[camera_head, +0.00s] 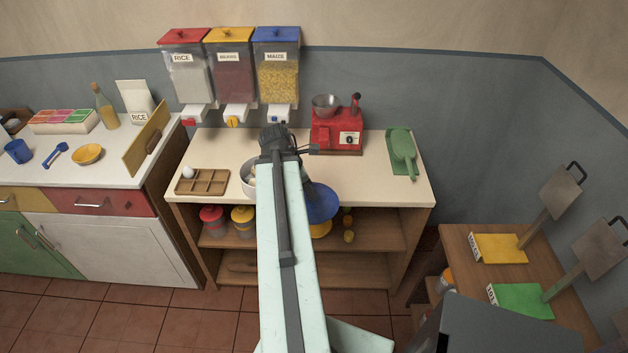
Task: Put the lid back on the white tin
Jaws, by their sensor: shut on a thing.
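The white tin (246,178) stands open on the wooden counter, left of my arm, which hides its right part. Something pale shows inside it. A round blue lid (322,204) shows just right of my arm, overlapping the counter's front edge in the picture. My gripper (311,192) is shut on this lid; its fingertips are mostly hidden by my arm and the lid. The lid is apart from the tin, to its right.
A wooden tray with an egg (203,181) lies left of the tin. A red scale (337,130) stands behind, and a green scoop (402,149) lies at right. Dispensers (229,75) hang above. Jars (212,220) stand on the shelf below. The counter between scale and scoop is clear.

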